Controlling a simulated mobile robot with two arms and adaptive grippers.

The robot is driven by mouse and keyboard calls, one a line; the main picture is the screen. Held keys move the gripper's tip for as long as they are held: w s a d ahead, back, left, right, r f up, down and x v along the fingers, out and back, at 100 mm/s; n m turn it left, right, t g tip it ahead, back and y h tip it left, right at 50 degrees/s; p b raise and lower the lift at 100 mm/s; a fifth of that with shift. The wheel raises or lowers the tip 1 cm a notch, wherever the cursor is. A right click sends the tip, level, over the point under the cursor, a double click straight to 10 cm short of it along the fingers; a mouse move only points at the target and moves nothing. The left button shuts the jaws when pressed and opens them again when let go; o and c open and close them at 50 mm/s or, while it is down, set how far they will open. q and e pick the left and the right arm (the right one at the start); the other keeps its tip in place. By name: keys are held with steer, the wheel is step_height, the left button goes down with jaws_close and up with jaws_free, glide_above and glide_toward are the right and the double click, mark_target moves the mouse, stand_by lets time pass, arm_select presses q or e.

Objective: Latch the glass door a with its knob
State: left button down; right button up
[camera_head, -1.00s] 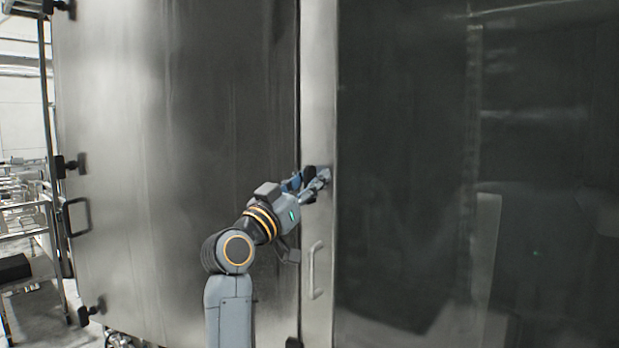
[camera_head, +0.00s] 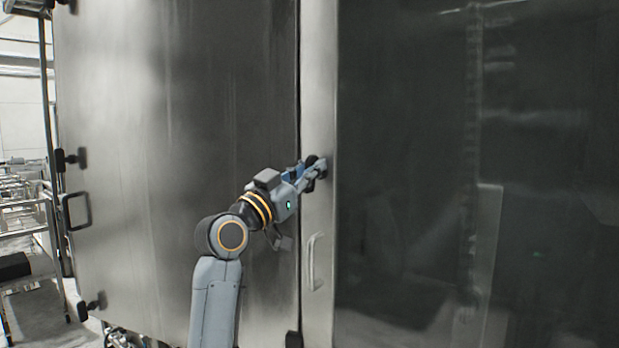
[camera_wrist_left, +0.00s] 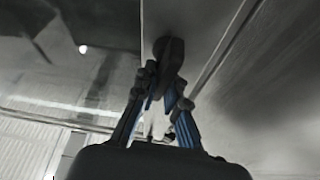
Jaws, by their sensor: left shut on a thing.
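The glass door a (camera_head: 420,180) is a dark pane with a steel frame strip along its left edge, standing flush beside the steel panel as far as I can see. The black knob (camera_head: 311,161) sits on that frame strip, above the vertical handle. My left gripper (camera_head: 316,172) is at the knob, its fingers closed around it and partly hiding it. In the left wrist view the knob (camera_wrist_left: 168,55) shows as a dark elongated piece between the blue-padded fingers (camera_wrist_left: 165,95). My right gripper is not in view.
A steel bar handle (camera_head: 315,262) is on the door frame below my gripper. The large steel panel (camera_head: 180,150) at left carries black knobs (camera_head: 72,160) and a handle (camera_head: 75,211) at its left edge. Racks (camera_head: 22,205) stand at far left.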

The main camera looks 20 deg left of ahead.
arm_select(q)
steer(key=m+b, duration=0.1)
steer(key=m, duration=0.1)
steer(key=f+m+g+h+b, duration=0.1)
steer(key=m, duration=0.1)
steer(key=shift+d+r+m+g+h+b, duration=0.15)
steer(key=shift+m+g+h+b, duration=0.3)
steer(key=shift+m, duration=0.75)
steer(key=shift+d+m+g+h, duration=0.1)
steer(key=shift+m+g+h, duration=0.45)
steer(key=shift+m, duration=0.65)
steer(key=m+g+p, duration=0.1)
steer(key=m, duration=0.2)
steer(key=m+g+p, duration=0.1)
steer(key=m, duration=0.3)
steer(key=m+g+p, duration=0.2)
steer(key=m, duration=0.1)
steer(key=shift+s+d+f, duration=0.1)
steer(key=shift+d+f, duration=0.1)
steer(key=shift+f, duration=0.1)
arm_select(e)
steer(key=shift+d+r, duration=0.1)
arm_select(q)
steer(key=shift+m, duration=0.4)
steer(key=c, duration=1.4)
jaws_free()
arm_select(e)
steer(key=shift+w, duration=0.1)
